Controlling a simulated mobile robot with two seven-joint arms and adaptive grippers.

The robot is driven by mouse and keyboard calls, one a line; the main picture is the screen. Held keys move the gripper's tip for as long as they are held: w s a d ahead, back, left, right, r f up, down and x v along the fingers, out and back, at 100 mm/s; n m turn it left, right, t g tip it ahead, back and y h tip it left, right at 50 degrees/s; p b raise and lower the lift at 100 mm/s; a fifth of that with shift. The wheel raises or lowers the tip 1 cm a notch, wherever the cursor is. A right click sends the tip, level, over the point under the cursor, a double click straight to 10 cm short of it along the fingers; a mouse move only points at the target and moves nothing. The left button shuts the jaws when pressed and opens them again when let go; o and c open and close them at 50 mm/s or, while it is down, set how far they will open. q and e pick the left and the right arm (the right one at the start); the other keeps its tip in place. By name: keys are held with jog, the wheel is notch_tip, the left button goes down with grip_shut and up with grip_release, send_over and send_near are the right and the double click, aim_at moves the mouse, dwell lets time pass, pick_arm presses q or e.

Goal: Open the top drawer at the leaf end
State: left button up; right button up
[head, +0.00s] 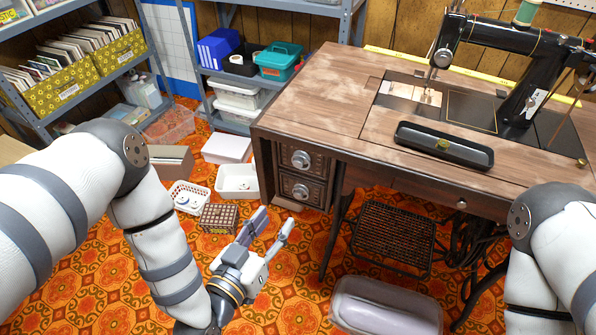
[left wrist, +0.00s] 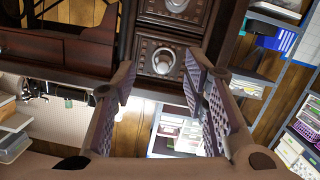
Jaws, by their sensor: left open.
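The sewing table (head: 330,100) has two stacked dark carved drawers with ring pulls under its left end. The top drawer (head: 301,160) and the lower drawer (head: 301,189) both look closed. My left gripper (head: 275,217) is open and empty, in front of and below the drawers in the head view, apart from them. The left wrist view looks upside down; the top drawer (left wrist: 163,57) there lies between and beyond the open fingers (left wrist: 160,78), its pull in plain sight. My right gripper is out of view; only its arm shows.
A sewing machine (head: 515,60) and a black case (head: 443,145) are on the table. White baskets (head: 238,181) and a brown crate (head: 219,218) are on the floor left of the drawers. A lidded clear bin (head: 385,308) sits in front. Shelves (head: 235,75) stand behind.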

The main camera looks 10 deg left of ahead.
aim_at(297, 165)
pick_arm(q)
jog(key=w+d+r, duration=0.1)
jog(key=w, duration=0.3)
jog(key=w+r+t, duration=0.1)
jog(key=w, duration=0.4)
jog(key=w+d+r+t+b, duration=0.1)
jog(key=w, duration=0.3)
jog(key=shift+w+d, duration=0.3)
jog(key=shift+c, duration=0.2)
grip_shut()
